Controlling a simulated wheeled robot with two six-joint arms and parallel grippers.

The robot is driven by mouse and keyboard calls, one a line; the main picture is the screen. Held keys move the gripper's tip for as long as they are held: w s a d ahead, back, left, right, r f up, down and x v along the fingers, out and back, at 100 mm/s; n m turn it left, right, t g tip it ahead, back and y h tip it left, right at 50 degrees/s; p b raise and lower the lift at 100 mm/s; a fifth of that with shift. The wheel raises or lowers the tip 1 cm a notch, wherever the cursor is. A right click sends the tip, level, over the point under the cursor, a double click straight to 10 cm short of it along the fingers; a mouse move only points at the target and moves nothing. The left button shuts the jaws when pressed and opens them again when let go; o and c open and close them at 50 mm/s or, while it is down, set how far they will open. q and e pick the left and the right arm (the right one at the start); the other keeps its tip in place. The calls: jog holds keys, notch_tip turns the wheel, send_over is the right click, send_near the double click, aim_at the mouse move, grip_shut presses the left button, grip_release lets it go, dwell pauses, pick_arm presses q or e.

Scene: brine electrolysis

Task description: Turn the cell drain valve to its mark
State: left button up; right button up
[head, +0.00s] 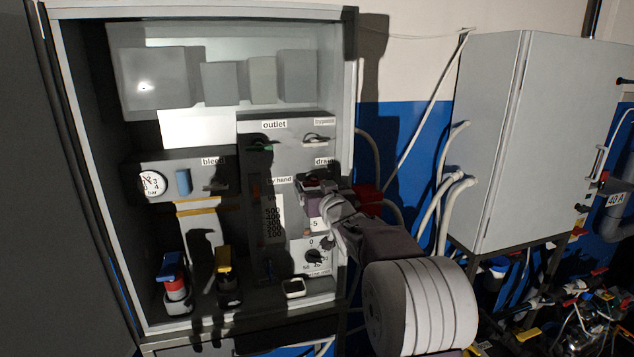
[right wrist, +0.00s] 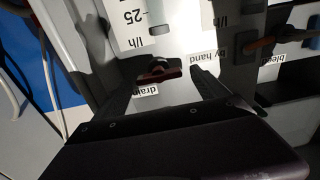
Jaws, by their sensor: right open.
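The drain valve has a dark red handle (right wrist: 160,73) lying about crosswise in the right wrist view, beside its "drain" label (right wrist: 147,90), which appears upside down there. My right gripper (right wrist: 166,76) is open, with one finger on each side of the handle; I cannot tell whether either touches it. In the head view the right gripper (head: 314,192) is at the right part of the panel, just below the "drain" label (head: 323,161), and hides most of the valve. I cannot make out the valve's mark. My left gripper is not in view.
The panel stands in an open grey cabinet (head: 350,90). Close by are the outlet valve (head: 262,147), the bleed valve (head: 214,184), a round dial (head: 314,257) and a pressure gauge (head: 152,184). Hoses and a grey cabinet (head: 500,130) stand to the right.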

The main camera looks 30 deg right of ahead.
jog(key=shift+w+f, duration=0.1)
jog(key=shift+w+d, duration=0.1)
jog(key=shift+w, duration=0.05)
jog(key=c, duration=0.3)
jog(key=shift+f, duration=0.1)
jog(key=c, duration=1.1)
